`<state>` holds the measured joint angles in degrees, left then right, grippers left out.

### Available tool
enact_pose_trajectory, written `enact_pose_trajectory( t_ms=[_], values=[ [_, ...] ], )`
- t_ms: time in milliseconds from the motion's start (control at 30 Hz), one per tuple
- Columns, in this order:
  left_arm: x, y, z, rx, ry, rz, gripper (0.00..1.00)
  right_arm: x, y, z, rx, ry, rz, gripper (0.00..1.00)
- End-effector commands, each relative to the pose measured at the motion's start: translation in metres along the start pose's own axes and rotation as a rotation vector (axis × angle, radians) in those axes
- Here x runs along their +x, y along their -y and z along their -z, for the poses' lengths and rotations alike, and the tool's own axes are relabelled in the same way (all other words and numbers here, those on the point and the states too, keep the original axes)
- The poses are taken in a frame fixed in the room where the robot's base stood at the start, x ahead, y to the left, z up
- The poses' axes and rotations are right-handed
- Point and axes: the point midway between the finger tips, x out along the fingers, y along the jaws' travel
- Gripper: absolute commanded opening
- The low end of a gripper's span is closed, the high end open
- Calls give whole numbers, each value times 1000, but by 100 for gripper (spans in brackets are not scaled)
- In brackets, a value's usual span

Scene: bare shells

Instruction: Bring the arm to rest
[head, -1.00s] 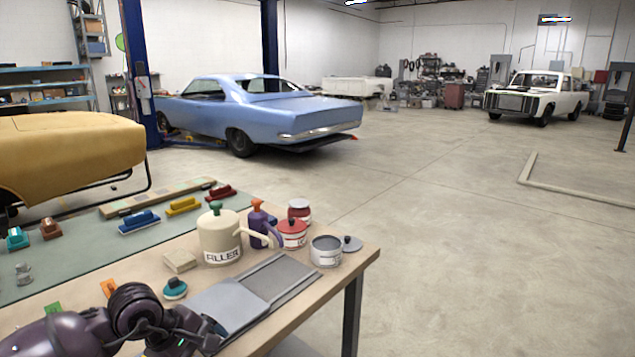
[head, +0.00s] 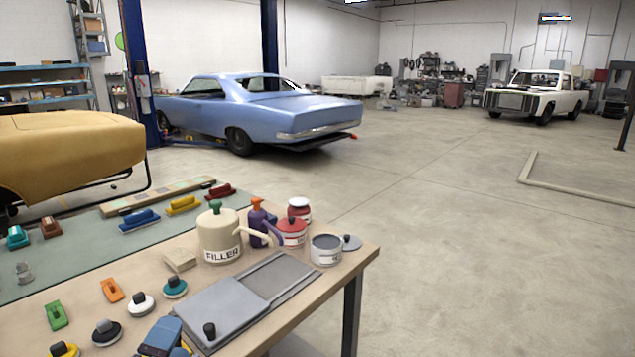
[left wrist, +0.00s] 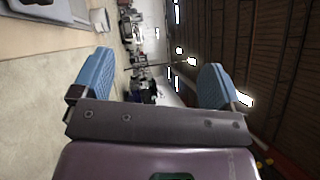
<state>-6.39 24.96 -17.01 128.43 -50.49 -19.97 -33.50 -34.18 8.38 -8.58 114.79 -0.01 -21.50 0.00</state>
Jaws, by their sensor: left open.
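My left gripper (left wrist: 158,82) shows in the left wrist view with its two blue ribbed fingers wide apart and nothing between them. Its dark crossbar and purple body fill the bottom of that view. In the head view a blue block-like piece (head: 162,335) shows at the bottom edge over the workbench; I cannot tell whether it is a fingertip or a tool. The purple arm is out of the head view. My right gripper is not in view.
The workbench (head: 345,262) bears a filler can (head: 218,236), red tins, a grey tin (head: 325,250), a grey board (head: 225,308), and several sanding blocks and knobbed pads. Open concrete floor (head: 470,260) lies to the right. A blue car (head: 260,105) stands behind.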

Motion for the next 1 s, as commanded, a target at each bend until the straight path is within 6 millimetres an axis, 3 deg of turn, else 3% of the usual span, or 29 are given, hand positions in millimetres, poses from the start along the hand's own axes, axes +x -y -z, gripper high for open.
enact_pose_trajectory(
  t_ms=[100,233,400,500,700,1000],
  values=[
    [-28,-30,-24,-267,189,-177,92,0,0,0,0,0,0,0],
    [-69,-65,-40,-540,398,-369,92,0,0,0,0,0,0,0],
    [-135,-105,-42,-865,674,-625,92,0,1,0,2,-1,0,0],
    [-171,-119,-36,-1007,812,-753,92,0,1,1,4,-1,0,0],
    [-220,-130,-21,-1175,994,-927,92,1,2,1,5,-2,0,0],
    [-269,-131,-1,-1320,1175,-1106,92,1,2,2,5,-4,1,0]
  ],
)
